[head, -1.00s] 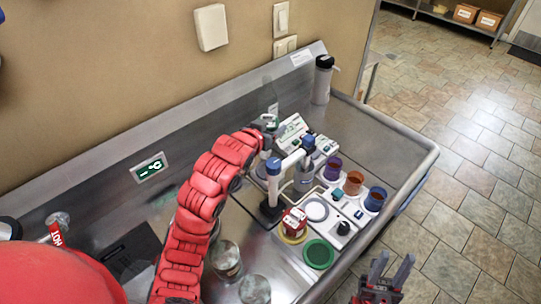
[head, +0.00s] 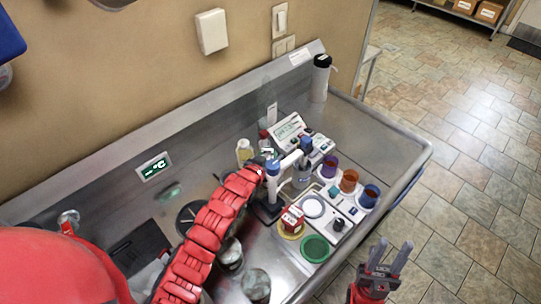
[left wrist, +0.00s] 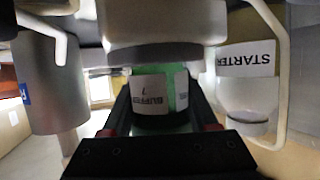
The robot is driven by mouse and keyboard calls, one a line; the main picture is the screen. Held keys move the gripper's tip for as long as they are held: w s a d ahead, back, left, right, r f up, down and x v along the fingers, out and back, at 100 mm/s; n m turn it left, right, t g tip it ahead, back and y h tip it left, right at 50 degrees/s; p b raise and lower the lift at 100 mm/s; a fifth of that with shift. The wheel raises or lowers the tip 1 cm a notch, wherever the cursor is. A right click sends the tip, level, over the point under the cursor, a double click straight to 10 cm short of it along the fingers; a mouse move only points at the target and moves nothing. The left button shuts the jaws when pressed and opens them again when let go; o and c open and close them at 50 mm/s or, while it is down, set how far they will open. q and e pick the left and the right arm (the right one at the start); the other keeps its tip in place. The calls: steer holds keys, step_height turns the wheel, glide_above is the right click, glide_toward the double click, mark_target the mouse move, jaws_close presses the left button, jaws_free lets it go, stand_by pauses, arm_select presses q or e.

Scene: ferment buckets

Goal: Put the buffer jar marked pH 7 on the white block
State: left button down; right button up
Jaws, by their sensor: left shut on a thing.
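In the left wrist view my left gripper (left wrist: 165,128) is shut on a green buffer jar (left wrist: 150,118) whose white label reads "BUFFER" with what looks like a 7. A wide pale round part sits above it, blurred. In the head view my left gripper (head: 269,154) is small and partly hidden by its red arm, beside the electrode stand. A white block-like base (head: 327,190) holds purple, orange and blue cups; I cannot tell if it is the task's white block. My right gripper (head: 393,246) is open and empty, past the front edge of the counter.
The meter (head: 289,128) and the blue-capped electrode arm (head: 290,160) stand close to my left gripper. A red and white box (head: 292,219), a green disc (head: 315,248) and a stirrer plate (head: 312,207) lie nearer. A "STARTER" container (left wrist: 246,85) is close on the right in the wrist view.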

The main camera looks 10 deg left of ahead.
arm_select(q)
steer(key=shift+f, duration=0.2)
steer(key=shift+c, duration=0.8)
jaws_free()
steer(key=shift+r, duration=0.1)
steer(key=shift+r, duration=0.1)
steer(key=shift+s+a+r, duration=0.1)
steer(key=shift+s+r, duration=0.05)
steer(key=shift+s, duration=0.3)
steer(key=b+v, duration=0.3)
steer(key=v, duration=0.8)
steer(key=shift+r, duration=0.15)
